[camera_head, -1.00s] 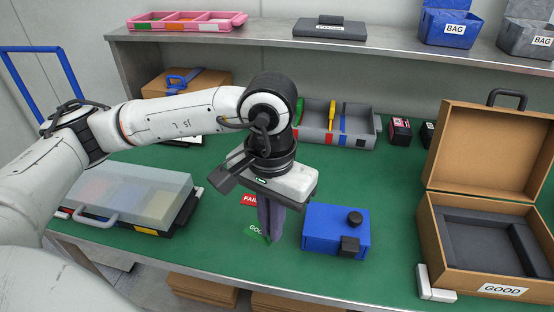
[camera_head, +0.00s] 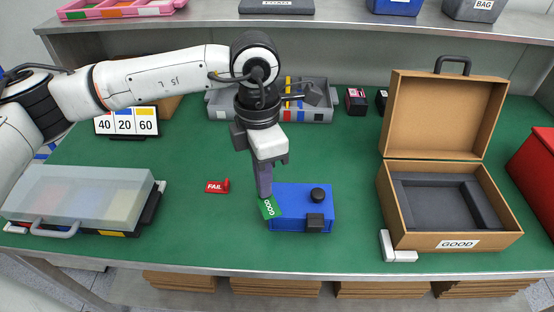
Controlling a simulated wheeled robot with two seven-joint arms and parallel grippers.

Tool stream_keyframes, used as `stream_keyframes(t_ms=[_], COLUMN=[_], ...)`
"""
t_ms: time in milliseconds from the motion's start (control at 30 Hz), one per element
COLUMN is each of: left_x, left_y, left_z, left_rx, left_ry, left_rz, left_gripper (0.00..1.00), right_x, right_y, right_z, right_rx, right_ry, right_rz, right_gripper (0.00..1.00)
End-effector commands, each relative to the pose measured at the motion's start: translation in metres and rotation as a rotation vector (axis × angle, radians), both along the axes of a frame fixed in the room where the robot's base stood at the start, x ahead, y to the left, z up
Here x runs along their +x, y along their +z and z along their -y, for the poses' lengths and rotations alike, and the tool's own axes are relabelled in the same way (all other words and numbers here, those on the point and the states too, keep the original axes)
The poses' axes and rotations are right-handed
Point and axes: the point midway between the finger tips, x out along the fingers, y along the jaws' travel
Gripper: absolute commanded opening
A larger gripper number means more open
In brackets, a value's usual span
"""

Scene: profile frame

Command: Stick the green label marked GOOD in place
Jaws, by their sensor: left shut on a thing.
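The green label marked GOOD (camera_head: 269,207) is in my left gripper (camera_head: 265,193), which is shut on it. The label is tilted and overlaps the left end of a blue box (camera_head: 300,196) with black knobs on the green table. I cannot tell whether the label touches the box. A red label marked FAIL (camera_head: 216,187) stands on the table to the left of the gripper. My right gripper is not in view.
An open brown case (camera_head: 458,242) marked GOOD stands at the right, with a small white block (camera_head: 397,247) beside it. A clear-lidded case (camera_head: 80,190) lies at the left. A grey divided tray (camera_head: 318,112) and a number display (camera_head: 127,122) stand behind.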

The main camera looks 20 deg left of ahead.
Motion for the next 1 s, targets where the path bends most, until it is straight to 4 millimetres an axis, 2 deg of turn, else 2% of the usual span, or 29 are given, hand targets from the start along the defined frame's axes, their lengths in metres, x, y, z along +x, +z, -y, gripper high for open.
stream_keyframes(t_ms=[33, 200, 300, 433, 600, 1000], left_x=[0.005, 0.021, 0.028, 0.035, 0.038, 0.039], left_y=[0.003, 0.007, 0.008, 0.010, 0.010, 0.009], left_z=[0.003, 0.009, 0.012, 0.014, 0.015, 0.015], left_rx=[0.007, 0.023, 0.029, 0.032, 0.035, 0.035], left_ry=[0.136, 0.600, 0.824, 1.027, 1.143, 1.152], left_rz=[-0.001, 0.001, 0.004, 0.009, 0.010, 0.011], left_gripper=[0.00, 0.00, 0.00, 0.00, 0.00, 0.00], right_x=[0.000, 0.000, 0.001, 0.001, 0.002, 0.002], right_y=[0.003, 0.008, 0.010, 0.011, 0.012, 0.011], right_z=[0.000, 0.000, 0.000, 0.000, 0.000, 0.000], right_rx=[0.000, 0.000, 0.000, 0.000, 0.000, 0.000], right_ry=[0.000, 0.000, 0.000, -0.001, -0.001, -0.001], right_rz=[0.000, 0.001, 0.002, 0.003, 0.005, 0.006], right_gripper=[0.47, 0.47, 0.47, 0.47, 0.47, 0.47])
